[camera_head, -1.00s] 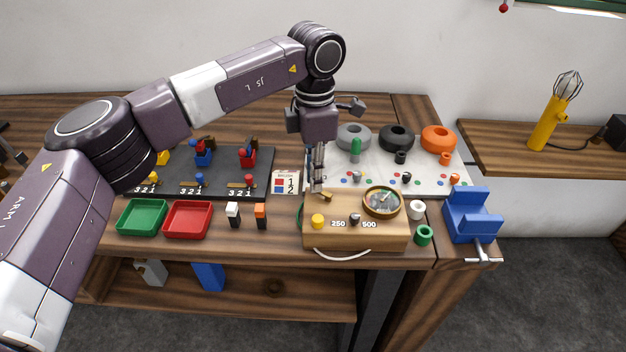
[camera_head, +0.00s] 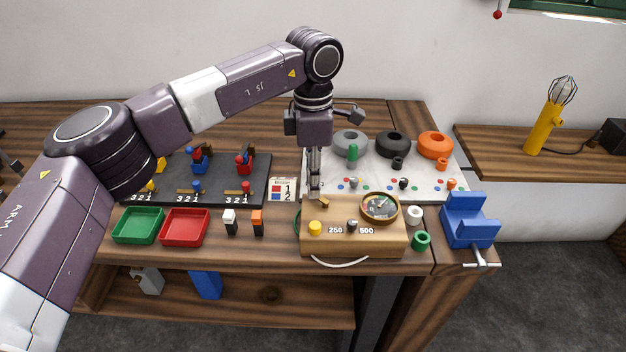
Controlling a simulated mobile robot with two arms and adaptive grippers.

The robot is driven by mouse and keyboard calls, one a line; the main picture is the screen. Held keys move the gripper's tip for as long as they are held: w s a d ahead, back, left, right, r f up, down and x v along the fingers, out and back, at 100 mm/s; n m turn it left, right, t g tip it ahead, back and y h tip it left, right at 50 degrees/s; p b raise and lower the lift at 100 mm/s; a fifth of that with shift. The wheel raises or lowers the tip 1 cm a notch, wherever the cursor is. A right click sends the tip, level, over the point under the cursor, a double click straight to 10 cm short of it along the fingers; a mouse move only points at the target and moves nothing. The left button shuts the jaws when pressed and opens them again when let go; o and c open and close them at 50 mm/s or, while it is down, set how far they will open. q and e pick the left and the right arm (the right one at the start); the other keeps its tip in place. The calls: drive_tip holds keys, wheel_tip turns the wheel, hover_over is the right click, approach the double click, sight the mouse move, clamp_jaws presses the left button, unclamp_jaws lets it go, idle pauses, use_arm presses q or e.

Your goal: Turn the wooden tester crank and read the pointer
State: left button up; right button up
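The wooden tester box (camera_head: 352,240) stands at the front of the bench, with a yellow knob, the marks 250 and 500, and a round dial (camera_head: 380,208) on its top. The dial's pointer is too small to read. A small wooden piece (camera_head: 323,202), perhaps the crank's handle, shows at the box's back left corner. My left gripper (camera_head: 315,190) points down just beside that piece, its fingers close together in this view. I cannot tell whether they touch or hold it. My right gripper is not in view.
A green tray (camera_head: 139,240) and a red tray (camera_head: 183,243) lie left of the tester. A black board (camera_head: 222,190) with small dynamos is behind them. A white board (camera_head: 436,186) with grey, black and orange rings is behind the tester. A blue vise (camera_head: 470,222) stands right.

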use_arm(q)
drive_tip(key=shift+o, duration=0.9)
wheel_tip(320, 180, up, 12)
drive_tip(key=shift+s+f, duration=0.1)
idle(3.7)
